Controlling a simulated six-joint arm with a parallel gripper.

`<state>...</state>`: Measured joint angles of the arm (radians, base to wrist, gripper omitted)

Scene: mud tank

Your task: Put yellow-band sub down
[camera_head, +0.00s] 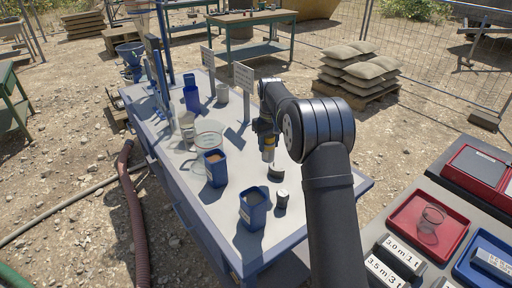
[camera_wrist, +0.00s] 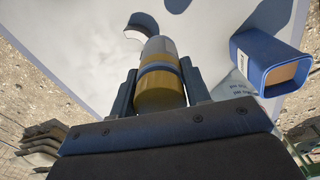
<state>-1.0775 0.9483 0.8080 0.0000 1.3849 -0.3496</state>
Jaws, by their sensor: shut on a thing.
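The yellow-band sub (camera_head: 268,153) is a small cylinder with a pale metal section and a yellow section. It hangs roughly upright from my gripper (camera_head: 265,132) over the blue-grey table (camera_head: 325,190). In the wrist view, the sub (camera_wrist: 161,90) sits between the two fingers of my gripper (camera_wrist: 160,95), with a blue-grey band across it. My gripper is shut on it. Whether its lower end touches the table is hard to tell. A dark round piece (camera_head: 275,173) is just below it in the head view.
A small dark-and-silver cylinder (camera_head: 282,199) stands nearby. A sign (camera_head: 244,78) stands behind. The right part of the table is bare. Red trays (camera_head: 420,221) lie right.

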